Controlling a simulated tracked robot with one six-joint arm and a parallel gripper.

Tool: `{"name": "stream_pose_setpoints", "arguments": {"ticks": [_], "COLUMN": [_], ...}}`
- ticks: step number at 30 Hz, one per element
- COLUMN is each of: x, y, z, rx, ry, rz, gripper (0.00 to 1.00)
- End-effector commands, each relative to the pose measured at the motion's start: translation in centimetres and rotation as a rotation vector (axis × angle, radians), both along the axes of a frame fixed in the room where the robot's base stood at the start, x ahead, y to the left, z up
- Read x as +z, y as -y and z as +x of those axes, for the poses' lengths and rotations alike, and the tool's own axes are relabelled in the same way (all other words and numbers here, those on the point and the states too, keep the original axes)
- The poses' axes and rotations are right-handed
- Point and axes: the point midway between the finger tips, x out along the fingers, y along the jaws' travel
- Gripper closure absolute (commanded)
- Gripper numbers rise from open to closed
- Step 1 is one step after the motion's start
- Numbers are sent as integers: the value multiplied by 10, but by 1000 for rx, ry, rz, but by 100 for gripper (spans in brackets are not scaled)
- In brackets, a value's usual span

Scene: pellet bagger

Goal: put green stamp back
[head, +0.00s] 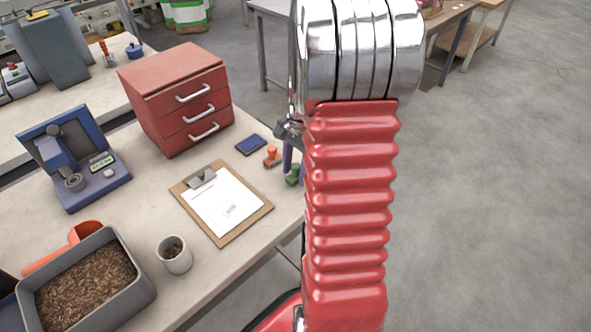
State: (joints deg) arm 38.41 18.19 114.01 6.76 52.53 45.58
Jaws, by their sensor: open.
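The green stamp (293,176) stands near the right edge of the workbench, right of the clipboard, partly covered by my red-sleeved arm. My gripper (290,158) shows only in part beside the arm. Its jaws are open, and a dark finger reaches down just above the green stamp. I cannot tell whether it touches the stamp. An orange stamp (272,157) stands just to the left and a little behind. A dark blue ink pad (251,145) lies behind the orange stamp.
A clipboard (258,216) with a paper lies in front. A red drawer cabinet (160,108) stands behind. A blue scale (95,180), a white cup (174,262) and a grey pellet tray (141,297) are to the left. The bench edge is close to the stamps.

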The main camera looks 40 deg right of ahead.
Motion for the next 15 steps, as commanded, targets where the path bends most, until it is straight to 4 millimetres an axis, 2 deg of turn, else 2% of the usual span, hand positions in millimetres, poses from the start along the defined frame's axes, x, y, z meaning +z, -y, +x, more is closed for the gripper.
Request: {"name": "stream_pose_setpoints", "arguments": {"ticks": [8,15], "x": [3,29], "y": [0,3], "z": [0,1], "rx": [0,1], "ry": [1,3], "rz": [0,-2], "gripper": [58,58]}}
